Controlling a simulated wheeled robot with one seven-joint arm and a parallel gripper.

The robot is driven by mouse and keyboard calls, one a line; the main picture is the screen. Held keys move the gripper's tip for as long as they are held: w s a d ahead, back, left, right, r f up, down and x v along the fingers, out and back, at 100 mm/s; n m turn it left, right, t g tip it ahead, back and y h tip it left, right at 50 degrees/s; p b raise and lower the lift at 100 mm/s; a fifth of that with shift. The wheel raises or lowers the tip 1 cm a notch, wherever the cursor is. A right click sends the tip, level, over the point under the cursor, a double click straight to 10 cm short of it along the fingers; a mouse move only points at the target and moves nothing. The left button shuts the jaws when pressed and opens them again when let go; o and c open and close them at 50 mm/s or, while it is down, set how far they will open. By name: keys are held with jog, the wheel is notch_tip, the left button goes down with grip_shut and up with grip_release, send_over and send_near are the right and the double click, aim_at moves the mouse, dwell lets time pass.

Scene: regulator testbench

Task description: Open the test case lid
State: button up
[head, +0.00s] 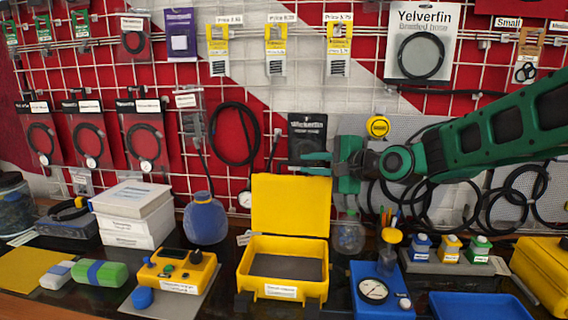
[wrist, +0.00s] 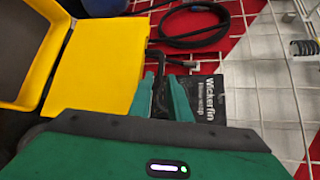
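The yellow test case (head: 283,291) stands open on the bench in the head view, with a dark flat interior and a white label on its front. Its lid (head: 290,204) stands about upright at the back of the case. My gripper (head: 308,163) is at the lid's upper right corner, fingers pointing left. In the wrist view the lid (wrist: 100,63) is left of my gripper (wrist: 159,82). The two fingers are apart, with nothing held between them. Whether a finger touches the lid I cannot tell.
A blue gauge box (head: 385,291) stands close right of the case. A yellow device (head: 177,272) and a blue round container (head: 205,220) are to its left. Behind is a wire grid wall with hanging hoses and a black Wickerfin pack (head: 307,132).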

aim_at(285, 163)
jog(key=x, duration=1.1)
jog(key=shift+c, duration=0.3)
jog(key=shift+s, duration=0.1)
grip_shut()
